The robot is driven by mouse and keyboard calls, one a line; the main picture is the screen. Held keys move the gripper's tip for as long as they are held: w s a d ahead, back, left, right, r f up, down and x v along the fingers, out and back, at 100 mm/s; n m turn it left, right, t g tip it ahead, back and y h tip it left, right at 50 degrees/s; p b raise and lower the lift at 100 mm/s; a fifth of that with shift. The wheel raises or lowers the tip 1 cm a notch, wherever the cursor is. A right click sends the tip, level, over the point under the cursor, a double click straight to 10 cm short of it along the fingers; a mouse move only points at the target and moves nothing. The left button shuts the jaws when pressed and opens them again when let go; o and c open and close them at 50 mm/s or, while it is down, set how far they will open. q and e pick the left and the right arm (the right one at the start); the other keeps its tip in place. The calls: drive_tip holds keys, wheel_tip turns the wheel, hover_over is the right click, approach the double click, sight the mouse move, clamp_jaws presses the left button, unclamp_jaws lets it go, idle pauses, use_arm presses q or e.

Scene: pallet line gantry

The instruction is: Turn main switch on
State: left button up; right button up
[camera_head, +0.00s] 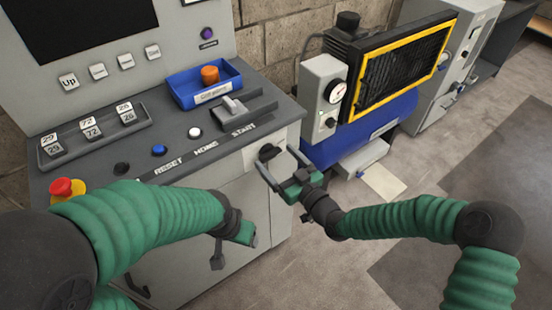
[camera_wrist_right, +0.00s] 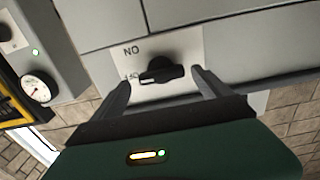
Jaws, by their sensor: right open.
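The main switch is a black rotary knob (camera_head: 268,152) on the front face of the grey console, just under its right corner. In the right wrist view the knob (camera_wrist_right: 162,71) sits on a pale plate (camera_wrist_right: 185,45) with an inverted "ON" label and a second label partly covered by the knob. My right gripper (camera_head: 279,166) is open in front of it. In the wrist view its two fingers (camera_wrist_right: 160,84) stand on either side of the knob, with visible gaps and nothing held. My left gripper (camera_head: 241,233) hangs low before the console; its fingers cannot be made out.
The console top (camera_head: 150,130) carries buttons, a red emergency stop (camera_head: 66,189), a blue bin (camera_head: 205,86) and a grey lever (camera_head: 233,105). A compressor-like unit with a gauge (camera_head: 335,91) and blue tank (camera_head: 355,135) stands to the right. Floor space in front is clear.

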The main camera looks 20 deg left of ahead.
drive_tip(key=shift+w+a, duration=0.25)
drive_tip(key=shift+a, duration=0.15)
drive_tip(key=shift+w+a, duration=0.1)
drive_tip(key=shift+a, duration=0.3)
drive_tip(key=shift+d, duration=0.15)
drive_tip(key=c, duration=1.4)
use_arm(q)
drive_tip(key=shift+a+f, duration=0.1)
drive_tip(key=shift+a, duration=0.1)
use_arm(e)
drive_tip(key=shift+o, duration=0.2)
